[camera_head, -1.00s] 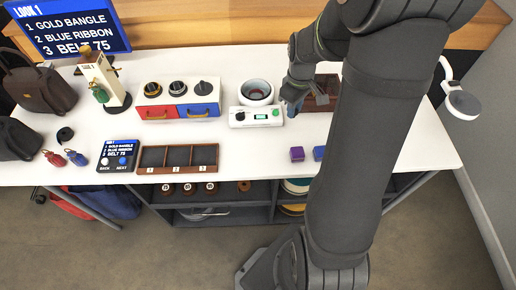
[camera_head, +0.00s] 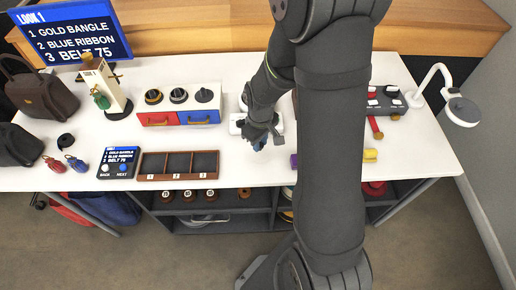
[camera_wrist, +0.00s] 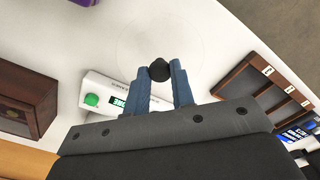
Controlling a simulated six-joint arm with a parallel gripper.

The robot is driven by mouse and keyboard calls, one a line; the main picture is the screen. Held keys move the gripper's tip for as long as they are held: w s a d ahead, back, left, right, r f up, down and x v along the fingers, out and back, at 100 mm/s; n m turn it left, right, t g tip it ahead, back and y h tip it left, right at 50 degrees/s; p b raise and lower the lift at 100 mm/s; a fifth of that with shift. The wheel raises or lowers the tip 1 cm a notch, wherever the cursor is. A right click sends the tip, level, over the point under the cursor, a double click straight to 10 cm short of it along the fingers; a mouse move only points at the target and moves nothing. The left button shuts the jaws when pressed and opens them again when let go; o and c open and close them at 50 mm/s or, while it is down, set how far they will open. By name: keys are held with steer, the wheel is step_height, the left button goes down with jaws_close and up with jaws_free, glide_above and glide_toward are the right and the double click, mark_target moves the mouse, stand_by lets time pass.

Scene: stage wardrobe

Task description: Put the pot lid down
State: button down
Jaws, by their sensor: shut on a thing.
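The pot lid (camera_wrist: 135,42) is a clear, nearly invisible glass disc with a black knob, seen in the wrist view. My gripper (camera_wrist: 160,74) is shut on the black knob, with its blue fingers on either side. The disc spreads over bare white table; I cannot tell whether it touches the surface. In the head view my gripper (camera_head: 258,144) points down in front of the white appliance (camera_head: 237,124), right of the wooden tray. The lid is too faint to make out there. My arm hides most of the appliance and its pot.
The three-compartment wooden tray (camera_head: 146,166) lies left of my gripper. A purple block (camera_head: 294,160) and a yellow one (camera_head: 370,155) lie to the right. A brown wooden box (camera_wrist: 28,92) stands beside the appliance. The red and blue drawer unit (camera_head: 180,118) is behind left.

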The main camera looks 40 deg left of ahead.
steer(key=shift+s+a+f, duration=0.15)
steer(key=shift+a+f, duration=0.15)
steer(key=shift+f, duration=1.9)
steer(key=shift+f, duration=0.1)
steer(key=c, duration=1.2)
jaws_free()
steer(key=shift+c, duration=0.2)
step_height(320, 180, up, 12)
steer(key=shift+r, duration=0.1)
